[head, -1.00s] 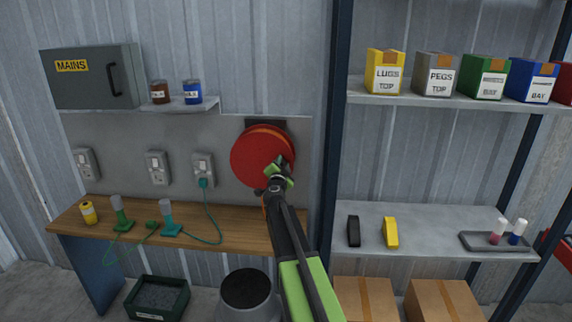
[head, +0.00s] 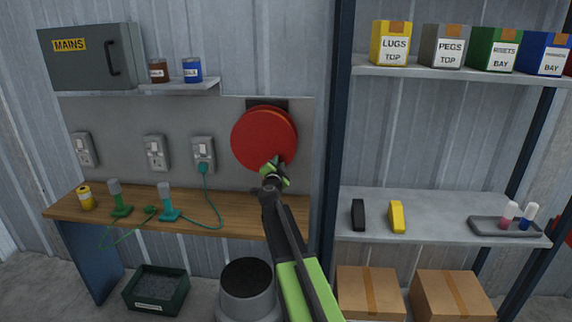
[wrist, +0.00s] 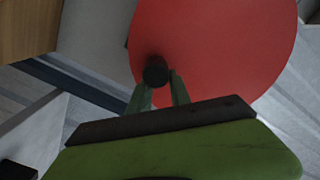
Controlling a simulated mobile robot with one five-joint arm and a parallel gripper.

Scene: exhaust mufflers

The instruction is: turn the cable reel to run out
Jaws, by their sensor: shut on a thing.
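The cable reel (head: 262,138) is a round red disc mounted on the wall panel, right of the sockets. In the wrist view its red face (wrist: 215,50) fills the upper middle, with a dark round crank knob (wrist: 155,72) near its edge. My gripper (head: 275,168) is at the lower right part of the reel. In the wrist view my gripper's two green fingers (wrist: 160,88) are shut on the knob. The knob is hidden behind my gripper in the head view.
A wooden bench (head: 235,212) below holds a yellow can, a green tool and a teal tool. A teal cable runs to a socket (head: 204,155). A dark post (head: 334,130) and shelving stand close to the right. A grey bin (head: 248,300) stands below.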

